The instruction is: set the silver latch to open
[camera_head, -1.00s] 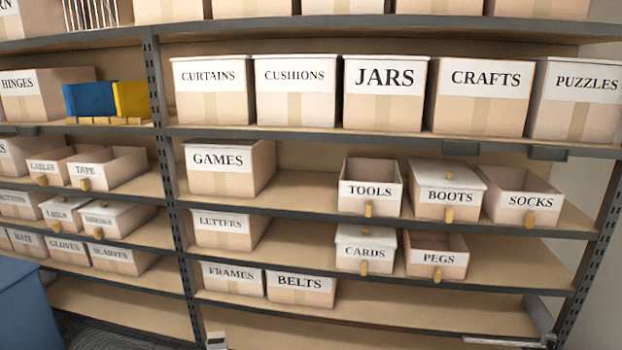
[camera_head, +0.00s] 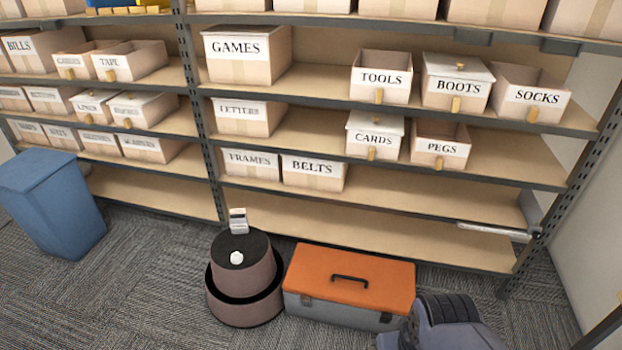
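A long silver bar (camera_head: 493,230) lies level along the front of the lowest shelf at the right, with its right end by a grey bracket near the shelf post. It looks like a latch or lever, but I cannot tell its setting. An orange-lidded toolbox (camera_head: 335,268) stands on the carpet, its lid shut. I cannot tell which of these is the silver latch. My gripper is not clearly in view.
A round dark-topped brown object (camera_head: 243,285) stands left of the toolbox, with a small silver device (camera_head: 238,222) above it. A blue bin (camera_head: 55,205) stands at left. A dark grey object (camera_head: 450,322) is at lower right.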

